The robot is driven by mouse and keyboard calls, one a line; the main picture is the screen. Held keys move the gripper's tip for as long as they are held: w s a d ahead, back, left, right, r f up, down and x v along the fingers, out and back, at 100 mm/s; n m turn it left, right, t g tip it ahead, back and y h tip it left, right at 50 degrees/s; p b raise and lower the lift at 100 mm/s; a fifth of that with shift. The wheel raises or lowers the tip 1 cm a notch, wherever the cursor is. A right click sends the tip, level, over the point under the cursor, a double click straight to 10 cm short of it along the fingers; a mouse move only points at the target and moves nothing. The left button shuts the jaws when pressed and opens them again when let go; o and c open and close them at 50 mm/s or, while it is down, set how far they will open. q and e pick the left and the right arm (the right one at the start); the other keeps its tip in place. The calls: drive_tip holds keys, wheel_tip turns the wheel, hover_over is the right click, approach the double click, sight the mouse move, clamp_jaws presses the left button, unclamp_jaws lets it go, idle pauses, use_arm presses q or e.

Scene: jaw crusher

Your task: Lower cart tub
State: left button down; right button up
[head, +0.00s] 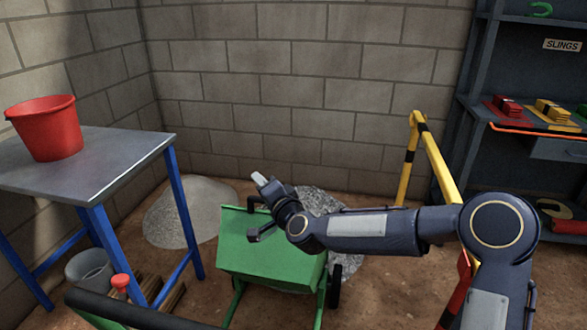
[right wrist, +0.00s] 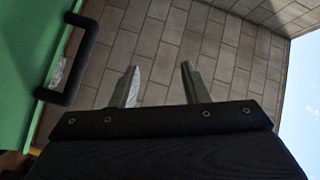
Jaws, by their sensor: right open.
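The green cart tub (head: 262,255) stands on the dirt floor in the middle of the head view, on green legs with a dark wheel at its right. A dark handle (head: 252,203) shows at its upper edge, partly hidden by my right arm. My right gripper (head: 262,181) is open and empty above the tub's far edge. In the right wrist view its two fingers (right wrist: 158,82) are spread, with only wall between them. The tub's green side (right wrist: 28,55) and the black handle (right wrist: 88,35) lie left of the fingers, apart from them. My left gripper is not in view.
A grey table (head: 95,160) with a red bucket (head: 45,127) stands at the left. Gravel piles (head: 185,212) lie behind the tub. A yellow-black rail (head: 437,160) and a dark shelf (head: 530,70) stand right. A red knob (head: 121,282) shows at lower left.

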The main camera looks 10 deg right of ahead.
drive_tip(key=s+d+r+n+g+p, duration=0.4)
drive_tip(key=s+r+p, duration=0.4)
drive_tip(key=s, duration=0.5)
drive_tip(key=shift+d+r+n, duration=0.6)
drive_tip(key=shift+r+n, duration=0.25)
drive_tip(key=shift+n, duration=0.45)
drive_tip(key=shift+c, duration=0.2)
